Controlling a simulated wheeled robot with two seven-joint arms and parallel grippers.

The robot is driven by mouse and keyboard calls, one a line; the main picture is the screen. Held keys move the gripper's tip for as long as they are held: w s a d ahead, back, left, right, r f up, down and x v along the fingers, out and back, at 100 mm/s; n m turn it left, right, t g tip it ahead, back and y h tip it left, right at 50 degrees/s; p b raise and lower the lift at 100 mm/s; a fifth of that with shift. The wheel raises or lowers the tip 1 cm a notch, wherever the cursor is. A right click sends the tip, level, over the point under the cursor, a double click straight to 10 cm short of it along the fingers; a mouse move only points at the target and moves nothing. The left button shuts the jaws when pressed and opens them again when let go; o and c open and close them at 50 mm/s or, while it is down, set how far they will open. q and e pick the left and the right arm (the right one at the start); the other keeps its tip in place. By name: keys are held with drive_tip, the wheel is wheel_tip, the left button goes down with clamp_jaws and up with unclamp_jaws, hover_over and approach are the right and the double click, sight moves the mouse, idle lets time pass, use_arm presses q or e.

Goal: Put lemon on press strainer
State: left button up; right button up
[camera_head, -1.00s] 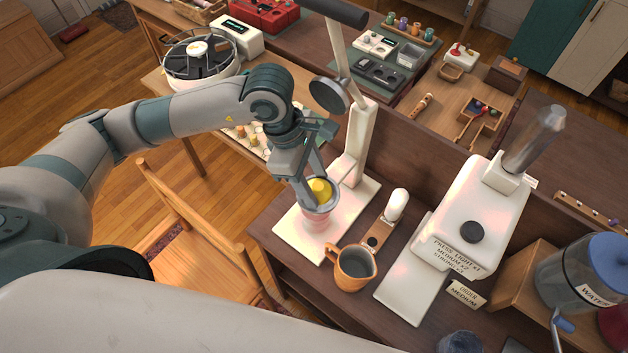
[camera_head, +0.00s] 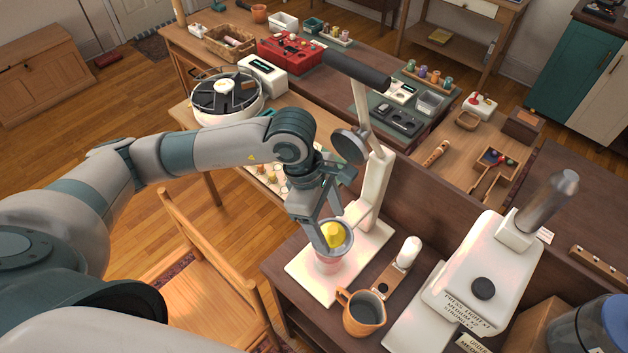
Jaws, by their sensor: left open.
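The yellow lemon (camera_head: 334,237) sits in the round grey-rimmed strainer on top of the pink cup of the press. The press has a white base (camera_head: 365,258), a white upright post, a dark lever handle (camera_head: 357,70) raised high and a round grey press head (camera_head: 350,146) above the strainer (camera_head: 347,246). My left gripper (camera_head: 327,236) is open, pointing down at the strainer, with its fingers close to the lemon. Whether a finger touches the lemon I cannot tell. My right gripper is not in view.
A brown pitcher (camera_head: 364,313) stands in front of the press, beside a small wooden block with a white knob (camera_head: 408,253). A large white machine (camera_head: 477,265) stands on the right. A wooden chair (camera_head: 205,270) is at the left of the table.

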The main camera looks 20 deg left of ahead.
use_arm(q)
drive_tip(key=b+v, duration=0.4)
drive_tip(key=v, duration=0.8)
drive_tip(key=shift+f, duration=0.1)
